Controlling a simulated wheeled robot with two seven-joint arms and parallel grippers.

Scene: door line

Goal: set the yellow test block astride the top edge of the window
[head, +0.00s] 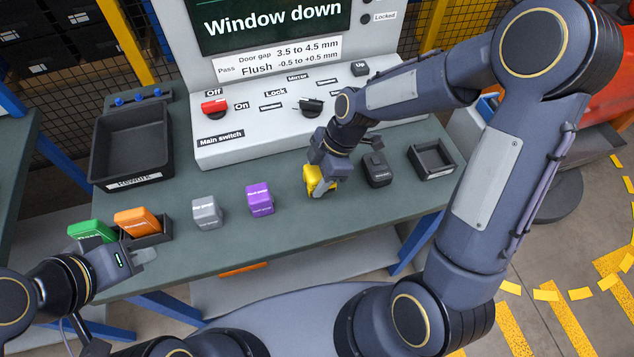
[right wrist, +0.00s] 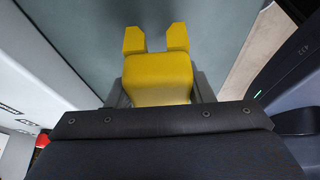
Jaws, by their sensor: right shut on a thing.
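The yellow test block (head: 312,180) is on or just above the green bench, between the fingers of my right gripper (head: 325,182). In the right wrist view the yellow block (right wrist: 158,78) shows two prongs pointing away from the gripper, with a gap between them. My right gripper (right wrist: 160,92) is shut on its sides. I cannot tell whether the block touches the bench. My left gripper (head: 142,258) is empty at the bench's front left edge; its finger gap is too small to judge. The window is not in view; the screen (head: 270,20) reads "Window down".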

